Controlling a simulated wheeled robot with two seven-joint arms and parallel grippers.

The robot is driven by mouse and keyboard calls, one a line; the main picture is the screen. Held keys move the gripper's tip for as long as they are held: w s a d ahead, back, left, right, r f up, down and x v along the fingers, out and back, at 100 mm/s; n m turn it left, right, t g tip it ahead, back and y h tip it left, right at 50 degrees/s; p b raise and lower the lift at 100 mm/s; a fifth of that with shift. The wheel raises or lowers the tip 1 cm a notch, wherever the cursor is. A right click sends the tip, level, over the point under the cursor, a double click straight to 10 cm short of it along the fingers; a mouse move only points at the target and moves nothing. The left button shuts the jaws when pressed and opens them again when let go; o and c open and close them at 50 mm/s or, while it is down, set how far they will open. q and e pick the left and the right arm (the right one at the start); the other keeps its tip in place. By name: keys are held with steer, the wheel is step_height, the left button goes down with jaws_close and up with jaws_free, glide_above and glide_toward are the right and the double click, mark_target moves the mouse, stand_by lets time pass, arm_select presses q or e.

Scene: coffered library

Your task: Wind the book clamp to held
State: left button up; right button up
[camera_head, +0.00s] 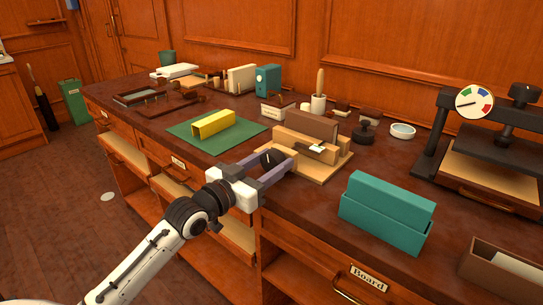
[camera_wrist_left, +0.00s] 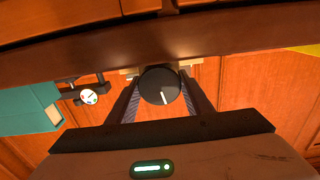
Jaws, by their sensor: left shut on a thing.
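The book clamp (camera_head: 323,170) is a light wooden frame on the counter, with a brown book (camera_head: 313,124) standing in it. A round black knob (camera_head: 270,157) is on its near left side. My left gripper (camera_head: 277,167) reaches in from the front left and is shut on this knob. In the left wrist view the black knob (camera_wrist_left: 157,80) sits between the two fingers (camera_wrist_left: 160,97), and its white mark points down and slightly right. The clamp's jaws are partly hidden behind the knob and book. My right gripper is not in view.
A green mat (camera_head: 190,137) with a yellow cover (camera_head: 213,123) lies left of the clamp. A teal box (camera_head: 388,212) stands to the right. A black press (camera_head: 437,140) with a coloured dial (camera_head: 474,102) is at the far right. Bare counter shows between clamp and teal box.

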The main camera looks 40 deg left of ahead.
arm_select(q)
steer(key=m+p, duration=0.3)
steer(key=m, duration=0.2)
steer(key=shift+r, duration=0.1)
steer(key=shift+d+m+p, duration=0.1)
steer(key=shift+m+p, duration=0.45)
steer(key=shift+m, duration=0.55)
steer(key=o, duration=0.8)
steer(key=shift+c, duration=0.2)
steer(key=shift+s, duration=0.15)
steer(key=s, duration=1)
steer(key=shift+a, duration=0.4)
